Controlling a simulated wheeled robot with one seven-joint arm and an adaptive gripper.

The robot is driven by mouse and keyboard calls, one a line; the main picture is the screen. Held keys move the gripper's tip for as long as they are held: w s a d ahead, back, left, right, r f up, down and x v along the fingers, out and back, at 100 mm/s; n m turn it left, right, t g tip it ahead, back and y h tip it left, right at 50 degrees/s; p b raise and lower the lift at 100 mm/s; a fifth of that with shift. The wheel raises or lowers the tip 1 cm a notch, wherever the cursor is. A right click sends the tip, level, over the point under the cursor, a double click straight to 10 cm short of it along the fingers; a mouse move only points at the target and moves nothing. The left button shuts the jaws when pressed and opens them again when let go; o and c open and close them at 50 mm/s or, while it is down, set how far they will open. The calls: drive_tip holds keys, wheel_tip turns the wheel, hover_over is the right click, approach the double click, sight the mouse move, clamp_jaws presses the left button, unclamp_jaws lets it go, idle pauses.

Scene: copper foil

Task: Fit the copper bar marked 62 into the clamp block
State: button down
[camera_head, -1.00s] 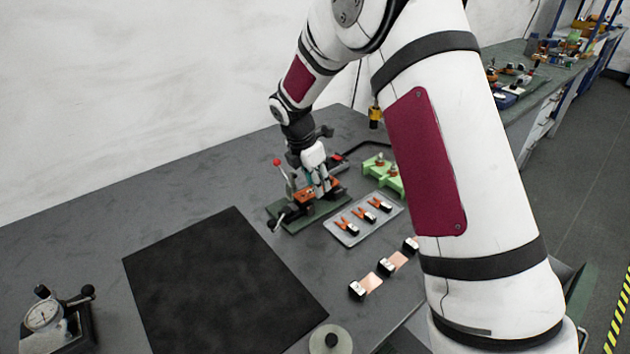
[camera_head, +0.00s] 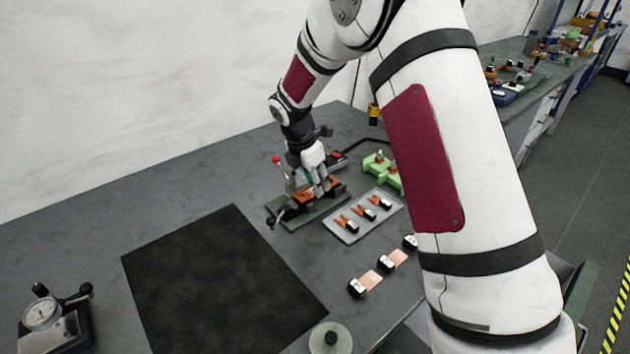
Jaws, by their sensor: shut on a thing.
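My gripper (camera_head: 320,188) points down over the clamp block (camera_head: 304,197), which stands on a dark green base (camera_head: 330,209) with a red-knobbed lever at its left. The fingers are shut on a small piece, apparently a copper bar. The fingers and the fixture hide most of it, and I cannot tell how far it sits in the block. Copper pieces with black and white ends lie in a row on the table: one in front (camera_head: 370,279), one behind it (camera_head: 398,257), and one partly hidden by my arm (camera_head: 409,241). No number is readable.
A grey tray (camera_head: 347,238) with several orange-and-black pieces lies right of the fixture. A green block (camera_head: 377,166) stands behind it. A black mat (camera_head: 220,285) lies left, a dial gauge (camera_head: 42,314) at far left, and a round pale item (camera_head: 330,340) in front.

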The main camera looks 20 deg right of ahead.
drive_tip(key=shift+f, duration=0.55)
idle(0.9)
drive_tip(key=c, duration=1.4)
unclamp_jaws()
drive_tip(key=shift+c, duration=0.2)
drive_tip(key=shift+r, duration=0.1)
drive_tip(key=shift+r+p, duration=0.35)
drive_tip(key=shift+r, duration=1.05)
drive_tip(key=o, duration=0.6)
drive_tip(key=shift+c, duration=0.2)
drive_tip(key=shift+r, duration=0.15)
